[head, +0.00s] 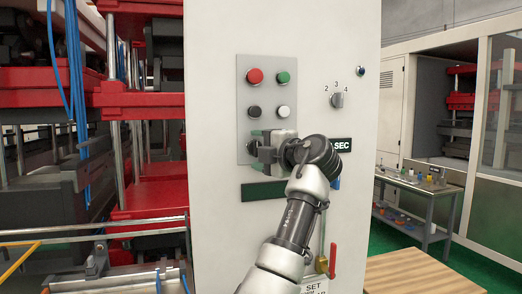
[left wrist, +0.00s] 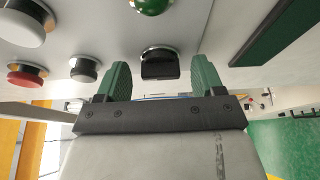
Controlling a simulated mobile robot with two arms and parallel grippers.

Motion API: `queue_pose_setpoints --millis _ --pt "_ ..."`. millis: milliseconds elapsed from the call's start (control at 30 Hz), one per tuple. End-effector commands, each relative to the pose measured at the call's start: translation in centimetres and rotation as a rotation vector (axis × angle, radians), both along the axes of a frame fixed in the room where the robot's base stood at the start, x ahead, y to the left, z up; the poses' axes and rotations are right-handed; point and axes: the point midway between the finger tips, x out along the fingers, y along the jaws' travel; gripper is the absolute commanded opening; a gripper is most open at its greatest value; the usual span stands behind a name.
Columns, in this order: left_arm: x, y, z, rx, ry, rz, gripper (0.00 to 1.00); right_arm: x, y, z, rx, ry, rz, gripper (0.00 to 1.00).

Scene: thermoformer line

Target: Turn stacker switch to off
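The tall white cabinet (head: 220,30) carries a grey button plate (head: 268,95). My left gripper (head: 262,145) is in front of the plate's lower part and hides what is there. In the left wrist view its two green fingers (left wrist: 162,75) are apart, with a black switch knob (left wrist: 160,64) showing between their tips. My right gripper is not in view.
The plate's upper rows hold a red button (head: 254,76), a green button (head: 283,77) and black and white ones. A numbered selector (head: 337,100) sits to the right. Red-framed machinery (head: 140,105) stands left, a small workbench (head: 420,185) right. A wooden tabletop (head: 420,272) is at lower right.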

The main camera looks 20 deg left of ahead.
Motion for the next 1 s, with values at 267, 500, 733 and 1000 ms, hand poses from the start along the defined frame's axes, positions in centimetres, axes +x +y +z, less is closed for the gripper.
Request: queue_pose_setpoints --millis 267,500,733,1000 --pt "-0.5 -0.9 -0.3 0.001 0.001 0.000 0.68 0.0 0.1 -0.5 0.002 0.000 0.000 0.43" --pt "-3.0 -4.7 -0.4 0.001 -0.001 -0.004 0.68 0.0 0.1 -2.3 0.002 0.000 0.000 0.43" --pt "-5.1 -7.9 -0.1 0.003 -0.002 0.000 0.68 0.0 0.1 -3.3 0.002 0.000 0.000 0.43" --pt "-5.9 -9.0 0.0 0.000 0.001 0.001 0.68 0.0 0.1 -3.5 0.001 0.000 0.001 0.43"
